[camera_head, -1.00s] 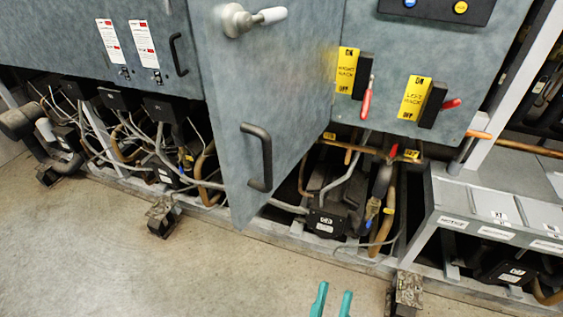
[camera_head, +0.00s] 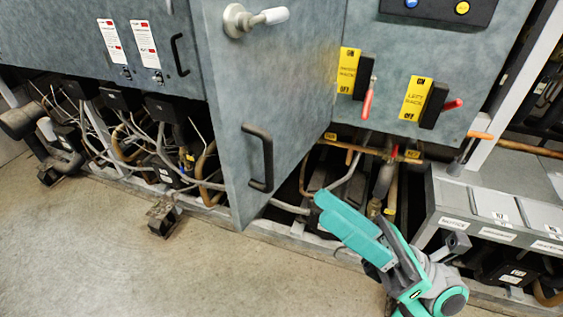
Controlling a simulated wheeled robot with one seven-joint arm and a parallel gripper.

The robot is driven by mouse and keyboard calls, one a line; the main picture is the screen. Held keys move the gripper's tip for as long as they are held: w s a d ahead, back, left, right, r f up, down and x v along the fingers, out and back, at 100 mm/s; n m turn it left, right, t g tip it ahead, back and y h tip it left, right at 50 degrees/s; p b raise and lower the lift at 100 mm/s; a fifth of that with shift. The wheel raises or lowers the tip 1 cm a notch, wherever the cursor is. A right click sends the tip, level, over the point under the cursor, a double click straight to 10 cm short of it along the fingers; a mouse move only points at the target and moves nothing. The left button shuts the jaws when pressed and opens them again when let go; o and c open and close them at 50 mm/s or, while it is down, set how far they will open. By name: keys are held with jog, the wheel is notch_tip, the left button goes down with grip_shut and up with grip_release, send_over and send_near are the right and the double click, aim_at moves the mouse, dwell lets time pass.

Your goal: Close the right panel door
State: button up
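The right panel door (camera_head: 270,100) is a grey-blue metal door that stands swung open toward me. It carries a black bar handle (camera_head: 259,157) low down and a silver latch with a white grip (camera_head: 254,19) near the top. My gripper (camera_head: 322,205), with teal fingers, is to the right of the door's lower part and points up and left. It appears apart from the handle and holds nothing that I can see. The fingers overlap in this view, so their gap is hidden.
The panel face (camera_head: 400,60) behind the door has two yellow-plated switches with red levers. Pipes and cables (camera_head: 170,150) run below the panels. A grey box (camera_head: 490,200) with labels stands at the right. The floor (camera_head: 90,260) at front left is clear.

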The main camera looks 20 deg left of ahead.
notch_tip(320, 180, up, 4)
jog(key=w+d+n+t+h, duration=0.2)
jog(key=w+n+t+h, duration=0.1)
jog(key=h, duration=0.5)
jog(key=a, duration=1.1)
jog(key=shift+a, duration=0.1)
jog(key=shift+c, duration=0.2)
jog(key=shift+w, duration=0.1)
grip_shut()
